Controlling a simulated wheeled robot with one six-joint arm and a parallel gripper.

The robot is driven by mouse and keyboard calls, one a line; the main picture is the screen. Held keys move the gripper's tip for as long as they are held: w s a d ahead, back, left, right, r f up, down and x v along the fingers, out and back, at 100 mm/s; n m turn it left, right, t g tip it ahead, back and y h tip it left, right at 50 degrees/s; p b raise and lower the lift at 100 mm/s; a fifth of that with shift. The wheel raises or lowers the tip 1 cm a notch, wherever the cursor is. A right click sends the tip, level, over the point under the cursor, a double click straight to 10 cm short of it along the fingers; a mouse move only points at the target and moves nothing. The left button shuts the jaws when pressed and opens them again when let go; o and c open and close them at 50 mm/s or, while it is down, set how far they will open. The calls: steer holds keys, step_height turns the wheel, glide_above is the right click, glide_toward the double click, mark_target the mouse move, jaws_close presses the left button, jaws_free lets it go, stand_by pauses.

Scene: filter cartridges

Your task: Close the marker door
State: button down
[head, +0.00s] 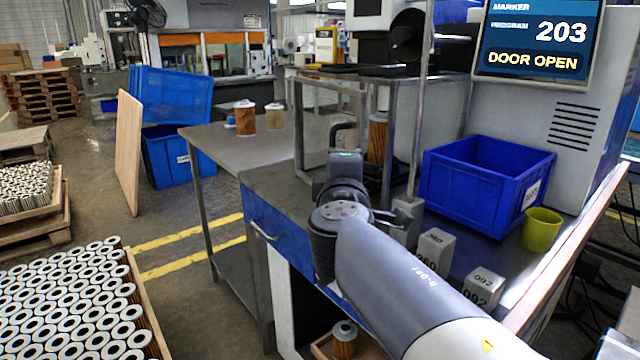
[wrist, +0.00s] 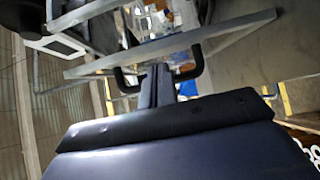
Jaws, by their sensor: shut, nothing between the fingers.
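The marker door (head: 362,108) is a clear panel in a grey metal frame, standing swung out from the marker. The marker screen (head: 540,38) reads "DOOR OPEN". A black bar handle (head: 343,128) is on the door frame. In the wrist view the handle (wrist: 190,72) shows on both sides of my fingers, below the slanting grey frame (wrist: 180,42). My gripper (wrist: 157,75) is shut and empty, right at the handle; I cannot tell whether it touches. In the head view my gripper (head: 345,160) is partly hidden by my wrist.
An orange-brown cartridge (head: 377,138) stands inside the marker. A blue bin (head: 485,180), a yellow-green cup (head: 541,229) and grey numbered blocks (head: 434,248) are on the right of the bench. Two cartridges (head: 245,118) stand on the table at left.

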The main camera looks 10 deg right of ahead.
steer(key=shift+w+d+b, duration=0.2)
steer(key=shift+d, duration=0.7)
steer(key=shift+w+d+b, duration=0.25)
steer(key=shift+d, duration=0.65)
steer(key=shift+w+d+b, duration=0.2)
steer(key=shift+d, duration=0.7)
